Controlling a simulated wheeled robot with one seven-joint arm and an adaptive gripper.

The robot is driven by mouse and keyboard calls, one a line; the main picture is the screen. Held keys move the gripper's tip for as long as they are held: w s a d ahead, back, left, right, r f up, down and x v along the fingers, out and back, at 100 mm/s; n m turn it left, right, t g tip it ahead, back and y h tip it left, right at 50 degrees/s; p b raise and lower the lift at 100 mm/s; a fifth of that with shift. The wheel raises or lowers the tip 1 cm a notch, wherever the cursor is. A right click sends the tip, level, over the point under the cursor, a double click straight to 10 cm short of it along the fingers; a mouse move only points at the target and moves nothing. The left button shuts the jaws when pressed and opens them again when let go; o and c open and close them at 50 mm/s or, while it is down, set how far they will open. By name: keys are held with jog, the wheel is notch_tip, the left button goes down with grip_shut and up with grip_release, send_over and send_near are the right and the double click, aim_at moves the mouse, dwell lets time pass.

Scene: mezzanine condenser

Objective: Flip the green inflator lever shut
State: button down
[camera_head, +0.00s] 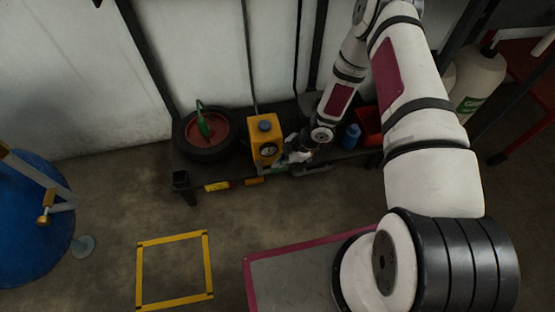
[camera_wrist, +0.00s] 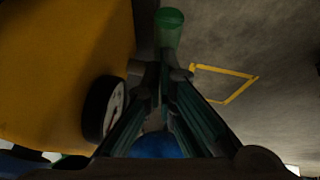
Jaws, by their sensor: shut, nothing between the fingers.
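The yellow inflator box (camera_head: 265,140) stands on a low dark bench, with a dark knob on top and a round gauge on its front. In the wrist view its yellow side (camera_wrist: 60,65) fills the left, with the gauge (camera_wrist: 104,108) left of my fingers. A green rounded bar, seemingly the lever (camera_wrist: 170,27), shows just beyond my fingertips; whether they touch cannot be told. My gripper (camera_wrist: 165,75) is shut and empty; in the head view my gripper (camera_head: 290,155) is at the box's right front side. The lever is not clear in the head view.
A black tyre with a red hub (camera_head: 222,130) and a green object (camera_head: 203,124) lies left of the box. A blue bottle (camera_head: 351,137) and red bin (camera_head: 369,126) stand right. A yellow square (camera_head: 142,270) marks clear floor. A blue round thing (camera_wrist: 155,147) shows below my fingers.

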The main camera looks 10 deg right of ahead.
jog(key=shift+d+f, duration=0.3)
jog(key=shift+f, duration=0.1)
dwell(0.5)
